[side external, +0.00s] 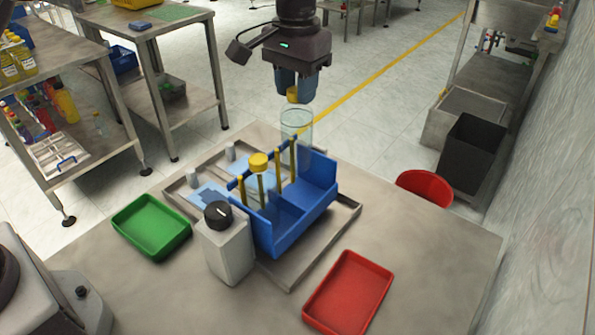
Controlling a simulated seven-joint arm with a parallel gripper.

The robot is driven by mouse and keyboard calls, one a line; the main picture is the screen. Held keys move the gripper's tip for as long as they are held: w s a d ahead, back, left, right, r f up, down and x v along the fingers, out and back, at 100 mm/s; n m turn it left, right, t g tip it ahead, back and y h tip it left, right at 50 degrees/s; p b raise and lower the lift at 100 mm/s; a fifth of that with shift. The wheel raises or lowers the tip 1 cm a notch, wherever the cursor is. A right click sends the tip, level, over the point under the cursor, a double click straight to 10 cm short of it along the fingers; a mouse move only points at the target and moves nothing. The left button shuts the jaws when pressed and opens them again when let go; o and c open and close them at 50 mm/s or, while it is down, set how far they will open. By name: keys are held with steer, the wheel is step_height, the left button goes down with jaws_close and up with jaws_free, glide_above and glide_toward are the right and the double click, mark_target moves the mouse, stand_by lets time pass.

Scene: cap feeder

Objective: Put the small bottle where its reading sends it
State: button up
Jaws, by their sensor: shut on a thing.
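My gripper (293,88) hangs above the blue fixture, pointing down. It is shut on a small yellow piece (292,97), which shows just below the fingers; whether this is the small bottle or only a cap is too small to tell. A clear upright cylinder (297,124) stands just below it, over the back of the blue fixture (300,205). Another yellow cap-like piece (258,161) sits at the fixture's left side, among yellow posts. A green tray (152,228) lies at the left and a red tray (348,293) at the front right; both look empty. No reading is legible.
A grey box with a black knob (217,213) stands at the fixture's front left. A metal tray (289,278) lies under the fixture, with light-blue sheets and small grey cylinders (230,151). A red round bowl (425,187) and a black bin (471,152) stand beyond the table's right edge.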

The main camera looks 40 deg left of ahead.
steer(key=shift+r, duration=2.5)
steer(key=shift+a, duration=0.1)
